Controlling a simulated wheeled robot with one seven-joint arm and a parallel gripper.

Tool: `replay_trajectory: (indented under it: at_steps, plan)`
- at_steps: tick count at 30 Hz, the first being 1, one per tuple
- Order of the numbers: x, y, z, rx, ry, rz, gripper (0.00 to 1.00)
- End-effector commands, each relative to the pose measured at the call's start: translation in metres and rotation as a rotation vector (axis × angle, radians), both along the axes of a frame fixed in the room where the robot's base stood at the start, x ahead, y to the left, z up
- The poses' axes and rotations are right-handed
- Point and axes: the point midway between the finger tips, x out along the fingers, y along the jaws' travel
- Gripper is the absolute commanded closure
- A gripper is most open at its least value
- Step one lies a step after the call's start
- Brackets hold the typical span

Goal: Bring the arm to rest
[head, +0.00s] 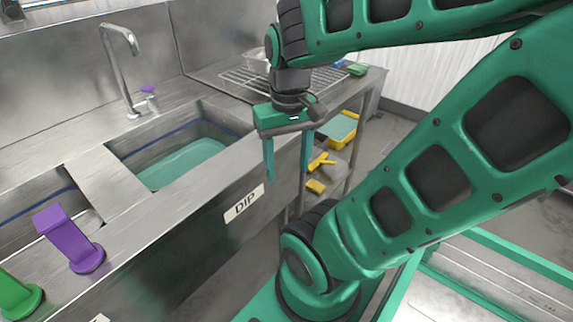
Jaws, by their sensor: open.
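My gripper (286,172) is green and hangs pointing down in front of the steel sink counter, to the right of the DIP label. Its two fingers are apart, and nothing is held between them. My green arm fills the right side of the head view and reaches over from the upper right. It hides part of the floor and the counter's right end.
A sink basin (150,180) with greenish water is left of my gripper. The DIP label (244,203) is on the counter front. A tap (122,75), a purple stand (70,240), a green stand (18,298) and a wire rack (243,79) are on the counter. Yellow items (317,186) lie below.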

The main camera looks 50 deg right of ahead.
Motion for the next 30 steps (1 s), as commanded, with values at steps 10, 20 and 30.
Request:
replay_trajectory:
  at_steps: [10, 20, 30]
  plan:
    - [-0.011, -0.005, -0.005, 0.002, 0.005, -0.063, 0.46]
    - [0.003, -0.005, -0.01, 0.001, 0.02, -0.06, 0.46]
    - [0.002, -0.005, -0.009, 0.001, 0.018, -0.059, 0.46]
